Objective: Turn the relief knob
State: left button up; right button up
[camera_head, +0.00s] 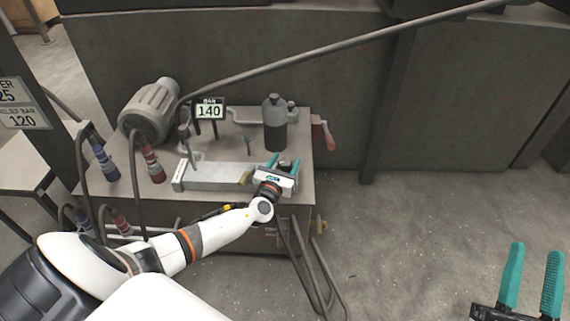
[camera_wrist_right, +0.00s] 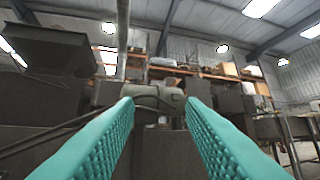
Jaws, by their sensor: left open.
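A grey valve block (camera_head: 215,176) lies on the power unit's top, with a small yellowish part (camera_head: 245,179) at its right end. I cannot tell for certain which part is the relief knob; my left gripper may hide it. My left gripper (camera_head: 283,163) is open over the right end of the block, its teal fingers pointing away from me. I cannot tell whether they touch anything. The display (camera_head: 209,111) reads BAR 140. My right gripper (camera_head: 533,278) is open and empty at the lower right, well away from the unit; its spread fingers also show in the right wrist view (camera_wrist_right: 160,115).
A grey motor (camera_head: 150,111), a dark cylinder (camera_head: 275,124) and a red lever (camera_head: 328,132) stand around the block. Hoses with blue and red couplings (camera_head: 152,164) hang at the left. A sign (camera_head: 22,119) reads 120. The floor at the right is clear.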

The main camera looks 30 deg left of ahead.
pick_arm(q)
jog(key=c, duration=1)
jog(key=n+g+y+p, duration=0.1)
jog(key=y, duration=0.1)
jog(key=n+y+p, duration=0.1)
jog(key=n+y, duration=0.1)
jog(key=y, duration=0.1)
jog(key=shift+d+n+g, duration=0.15)
jog(key=shift+n+g, duration=0.15)
jog(key=shift+g, duration=0.1)
jog(key=shift+n+g+y, duration=0.7)
jog(key=shift+y, duration=0.3)
jog(key=shift+n+g+y, duration=0.6)
jog(key=shift+n+y, duration=0.1)
jog(key=shift+n+g+y, duration=0.8)
jog(key=shift+g+y, duration=0.2)
jog(key=shift+g, duration=0.1)
pick_arm(e)
notch_tip(320, 180, down, 6)
jog(key=w+g+h, duration=0.1)
jog(key=w+g, duration=0.1)
jog(key=g, duration=0.2)
jog(key=shift+w+d+g+h, duration=0.2)
jog(key=shift+g+h, duration=0.1)
jog(key=shift+g, duration=0.1)
pick_arm(q)
jog(key=o, duration=1)
